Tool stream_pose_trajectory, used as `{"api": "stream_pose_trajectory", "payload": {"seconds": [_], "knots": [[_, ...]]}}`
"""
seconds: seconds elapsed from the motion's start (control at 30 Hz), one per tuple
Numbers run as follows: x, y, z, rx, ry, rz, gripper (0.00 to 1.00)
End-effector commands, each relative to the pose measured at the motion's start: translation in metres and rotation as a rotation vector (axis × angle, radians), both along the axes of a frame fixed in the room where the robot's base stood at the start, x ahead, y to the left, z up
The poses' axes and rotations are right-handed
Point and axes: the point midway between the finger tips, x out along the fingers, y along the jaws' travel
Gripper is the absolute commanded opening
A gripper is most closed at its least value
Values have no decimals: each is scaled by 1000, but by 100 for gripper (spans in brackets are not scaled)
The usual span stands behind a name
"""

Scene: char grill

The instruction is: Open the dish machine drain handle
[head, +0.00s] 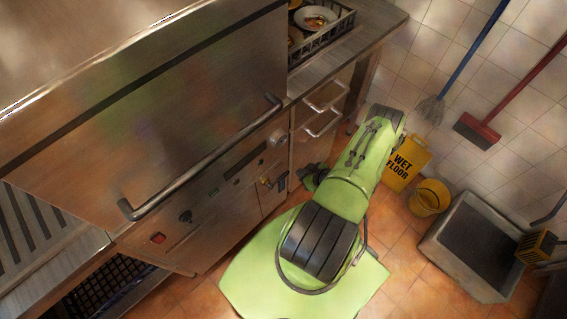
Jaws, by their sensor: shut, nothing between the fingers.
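The dish machine (150,120) is a large stainless steel unit filling the left of the head view. A long bar handle (205,160) runs along its hood. Low on its front panel is a small brassy and dark fitting (267,184), which looks like the drain handle; it is too small to tell its exact position. My gripper (308,177) is dark and small, shut and empty, close to the right of that fitting. My green arm hides part of the gripper, and I cannot tell whether it touches anything.
A counter with drawers (318,125) and a dish rack (322,38) adjoins the machine. A yellow wet floor sign (406,163), a yellow bucket (429,197) and a grey floor sink (470,240) stand to the right. A mop (431,108) and a red broom (478,130) lean there.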

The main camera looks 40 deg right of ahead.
Motion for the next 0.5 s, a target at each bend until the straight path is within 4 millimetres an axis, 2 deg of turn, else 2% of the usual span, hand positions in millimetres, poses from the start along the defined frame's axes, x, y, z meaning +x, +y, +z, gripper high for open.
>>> {"api": "stream_pose_trajectory", "payload": {"seconds": [0.27, 0.37, 0.5], "knots": [[2, 0, -3, 1, 0, 4, 0], [11, 1, -12, 1, -1, 8, 0], [32, 2, -34, -1, -2, 9, 0]]}}
